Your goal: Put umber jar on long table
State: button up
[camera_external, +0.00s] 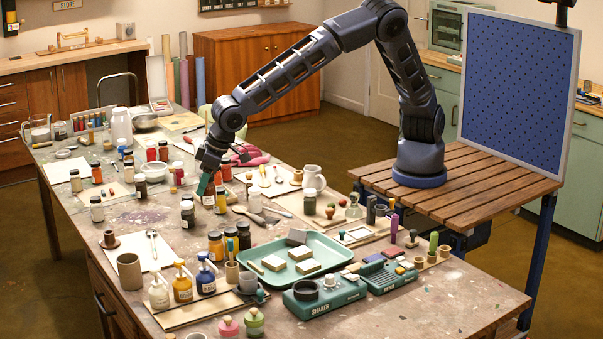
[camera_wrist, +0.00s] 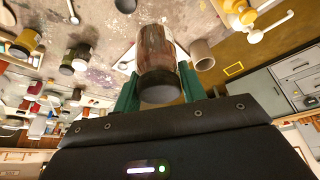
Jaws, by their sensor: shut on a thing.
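A glass jar with brown contents and a dark lid, which looks like the umber jar (camera_wrist: 157,58), is between the green fingers of my gripper (camera_wrist: 158,88) in the wrist view. My gripper (camera_external: 207,186) is shut on it and hangs over the middle of the long table (camera_external: 420,318) in the external view. There the fingers partly hide the jar, and other jars stand close by. I cannot tell whether the jar touches the tabletop. The long table is paint-stained and crowded with jars and tools.
Dark-lidded jars (camera_external: 187,214) stand close to my gripper. A green tray (camera_external: 337,246) with pale blocks, a brown cup (camera_external: 129,271) and pump bottles (camera_external: 182,286) stand nearer the front. Bare tabletop shows around a purple stain (camera_external: 142,216) and at the front right corner.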

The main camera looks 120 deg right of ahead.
jog(key=s+a+n+y, duration=0.15)
jog(key=s+a, duration=0.35)
jog(key=a, duration=1.1)
jog(key=s+a+n, duration=0.2)
jog(key=s+a, duration=0.2)
jog(key=a, duration=1.1)
jog(key=s+a+n, duration=0.2)
jog(key=s+a, duration=0.3)
jog(key=a, duration=1.1)
jog(key=shift+m+t, duration=0.25)
jog(key=shift+t, duration=0.25)
notch_tip(320, 180, down, 20)
jog(key=shift+r, duration=0.1)
jog(key=o, duration=1.1)
jog(key=v, duration=1.2)
jog(key=shift+d, duration=0.1)
